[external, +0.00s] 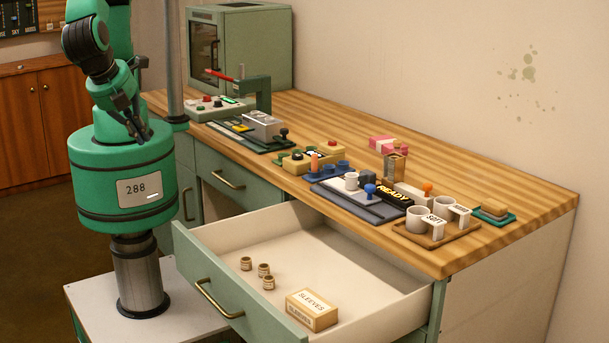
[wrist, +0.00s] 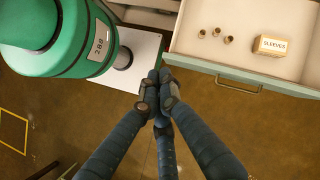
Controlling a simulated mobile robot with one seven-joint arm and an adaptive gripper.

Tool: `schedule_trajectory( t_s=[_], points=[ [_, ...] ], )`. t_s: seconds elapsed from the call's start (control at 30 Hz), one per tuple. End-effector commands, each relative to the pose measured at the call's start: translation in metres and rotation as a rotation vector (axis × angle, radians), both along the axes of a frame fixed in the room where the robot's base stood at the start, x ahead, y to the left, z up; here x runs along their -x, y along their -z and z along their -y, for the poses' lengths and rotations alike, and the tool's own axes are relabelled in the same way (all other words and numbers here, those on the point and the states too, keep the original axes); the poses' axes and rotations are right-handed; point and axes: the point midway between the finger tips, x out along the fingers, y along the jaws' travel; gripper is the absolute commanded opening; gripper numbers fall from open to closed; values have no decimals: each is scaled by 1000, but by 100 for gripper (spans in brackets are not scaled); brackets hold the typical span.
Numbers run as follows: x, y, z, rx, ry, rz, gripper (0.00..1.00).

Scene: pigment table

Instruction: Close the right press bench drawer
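The right press bench drawer (external: 238,307) is pulled far out of the bench in the external view. It has a green front, a pale inside and a bronze handle (external: 218,300). In it are several small brown cups or sleeves (external: 263,269) and a tan box marked SLEEVES (external: 312,309). The drawer front (wrist: 228,70) also shows at the upper right of the wrist view. My gripper (wrist: 160,77) is shut and empty, its dark fingertips together left of the drawer's front corner. In the external view my gripper (external: 137,134) hangs beside my green body, apart from the drawer.
A closed green drawer (external: 238,177) sits left of the open one. Bare brown floor (wrist: 255,135) lies before the drawer.

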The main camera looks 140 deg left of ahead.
Motion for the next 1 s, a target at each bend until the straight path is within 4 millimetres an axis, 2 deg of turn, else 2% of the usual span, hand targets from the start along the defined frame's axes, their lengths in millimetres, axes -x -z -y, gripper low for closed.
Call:
schedule_trajectory(
  t_s=[0.03, 0.5, 1.0],
  points=[
    [-2, 12, 5, -23, 21, -30, 0],
    [-17, 102, 42, -249, 214, -252, 0],
    [-12, 209, 75, -517, 423, -457, 0]
  ],
)
